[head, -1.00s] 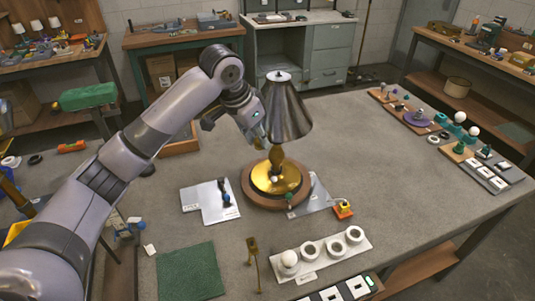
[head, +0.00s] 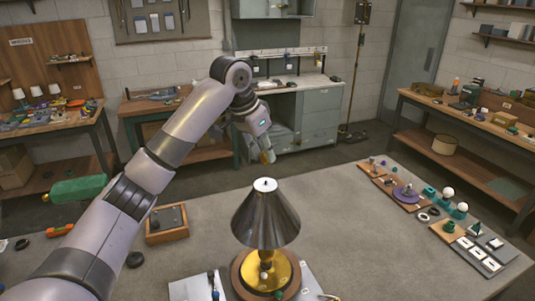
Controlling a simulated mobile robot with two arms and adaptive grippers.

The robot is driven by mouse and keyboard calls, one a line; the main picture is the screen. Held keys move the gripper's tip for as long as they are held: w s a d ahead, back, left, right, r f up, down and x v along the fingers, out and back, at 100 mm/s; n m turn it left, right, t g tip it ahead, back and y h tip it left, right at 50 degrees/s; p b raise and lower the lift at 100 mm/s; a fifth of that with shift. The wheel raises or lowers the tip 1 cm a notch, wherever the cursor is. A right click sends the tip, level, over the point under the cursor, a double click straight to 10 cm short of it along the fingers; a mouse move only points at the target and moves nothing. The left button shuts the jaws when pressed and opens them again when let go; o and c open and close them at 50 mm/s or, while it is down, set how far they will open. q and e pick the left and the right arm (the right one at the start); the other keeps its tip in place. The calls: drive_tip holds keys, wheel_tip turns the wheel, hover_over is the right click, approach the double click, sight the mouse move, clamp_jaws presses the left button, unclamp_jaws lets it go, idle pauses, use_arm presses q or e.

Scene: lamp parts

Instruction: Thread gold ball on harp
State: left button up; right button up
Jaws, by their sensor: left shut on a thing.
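The lamp stands on the table with a dark metallic shade (head: 266,220), a gold body and a round wooden base (head: 237,278). A small pale tip (head: 265,184) shows at the top centre of the shade; the rest of the harp is hidden inside the shade. My left gripper (head: 267,155) is in the air, above and behind the shade's top in the picture, apart from it. It is shut on a small gold-coloured thing at its fingertips, which looks like the gold ball (head: 268,157). My right gripper is out of view.
A wooden tray (head: 167,224) and a green bottle-like thing (head: 78,189) lie to the left. Boards with small parts (head: 405,194) line the table's right side. The grey table (head: 345,225) is clear right of the lamp.

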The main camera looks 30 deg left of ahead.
sight(262, 161)
use_arm(q)
drive_tip(key=shift+s+d+f, duration=0.15)
drive_tip(key=shift+s+f, duration=0.25)
drive_tip(key=shift+f, duration=0.6)
drive_tip(key=shift+x, duration=0.95)
drive_tip(key=shift+s+a+f, duration=0.1)
drive_tip(key=shift+a+f, duration=0.1)
drive_tip(key=shift+a, duration=0.05)
drive_tip(key=shift+s, duration=0.15)
drive_tip(key=shift+d, duration=0.1)
drive_tip(key=shift+f, duration=1.1)
